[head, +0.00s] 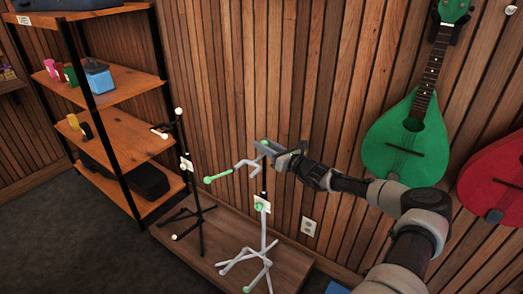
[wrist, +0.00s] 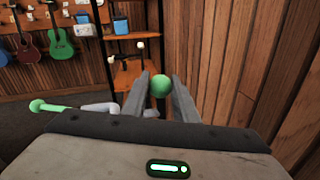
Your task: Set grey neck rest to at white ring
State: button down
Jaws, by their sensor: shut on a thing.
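The grey neck rest (head: 247,163) is a forked piece with green tips at the top of the grey stand (head: 263,240). My gripper (head: 270,149) is shut on it at the end of one prong, coming from the right. In the wrist view a green ball tip (wrist: 160,86) shows between my fingers (wrist: 160,80). Another green tip (wrist: 42,106) and a grey arm (wrist: 100,108) stick out to the left. A dark post runs below the neck rest to a white tag (head: 262,204). I cannot make out the white ring on the post at this size.
A black stand (head: 197,205) with white tips and a white tag stands left on the same low wooden platform (head: 289,262). A shelf unit (head: 127,140) is behind it. The wood-slat wall is close behind my gripper, with green (head: 405,145) and red (head: 495,178) instruments hanging right.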

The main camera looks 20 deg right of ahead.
jog(key=shift+r, duration=0.15)
jog(key=c, duration=1.4)
grip_release()
jog(key=shift+c, duration=0.2)
jog(key=p+v, duration=0.2)
jog(key=v, duration=1.5)
jog(key=shift+s, duration=0.25)
